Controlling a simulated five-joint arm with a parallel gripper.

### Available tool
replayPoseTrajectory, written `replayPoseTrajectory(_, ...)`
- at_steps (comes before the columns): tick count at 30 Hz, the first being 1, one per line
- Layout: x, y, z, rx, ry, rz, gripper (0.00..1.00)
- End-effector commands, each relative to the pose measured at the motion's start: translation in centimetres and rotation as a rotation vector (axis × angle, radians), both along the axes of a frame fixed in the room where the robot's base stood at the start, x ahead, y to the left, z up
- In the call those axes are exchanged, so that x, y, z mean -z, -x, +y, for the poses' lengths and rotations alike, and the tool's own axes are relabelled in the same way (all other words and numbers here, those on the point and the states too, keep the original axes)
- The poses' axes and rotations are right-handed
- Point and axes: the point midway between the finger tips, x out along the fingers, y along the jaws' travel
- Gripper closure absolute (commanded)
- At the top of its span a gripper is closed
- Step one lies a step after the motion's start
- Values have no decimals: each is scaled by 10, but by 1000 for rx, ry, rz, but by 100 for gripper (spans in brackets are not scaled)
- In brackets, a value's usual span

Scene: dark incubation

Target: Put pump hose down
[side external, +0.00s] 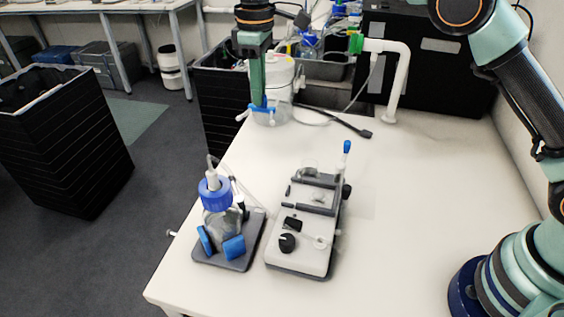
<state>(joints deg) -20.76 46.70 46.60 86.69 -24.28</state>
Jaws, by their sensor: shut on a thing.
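My gripper (258,102) reaches down from the top of the side view, at the back left of the white table. Its teal fingers are shut, with a small blue piece with pale ends (243,116) at their tips. I take this to be the pump hose's end, but it is too small to be sure. It appears in front of a clear jar (270,119); I cannot tell whether they touch. A bottle with a blue cap (216,193) stands on a dark base at the front left, with a thin pale tube rising from its cap.
A white and grey device (300,255) with a blue-tipped lever stands right of the bottle. A dark slender tool (340,122) lies behind it. A white bent pipe (398,75) stands at the back. Black bins stand at left.

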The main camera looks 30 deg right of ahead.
Motion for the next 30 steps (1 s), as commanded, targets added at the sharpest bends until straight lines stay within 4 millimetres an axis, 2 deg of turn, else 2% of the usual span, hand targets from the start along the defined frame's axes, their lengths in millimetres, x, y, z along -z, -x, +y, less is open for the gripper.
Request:
replayPoseTrajectory(12,99,1,-1,0,2,5,100)
replayPoseTrajectory(16,127,1,-1,0,2,5,100)
replayPoseTrajectory(20,144,1,0,0,1,2,100)
replayPoseTrajectory(26,155,1,0,1,0,1,100)
replayPoseTrajectory(30,173,1,-1,1,1,3,100)
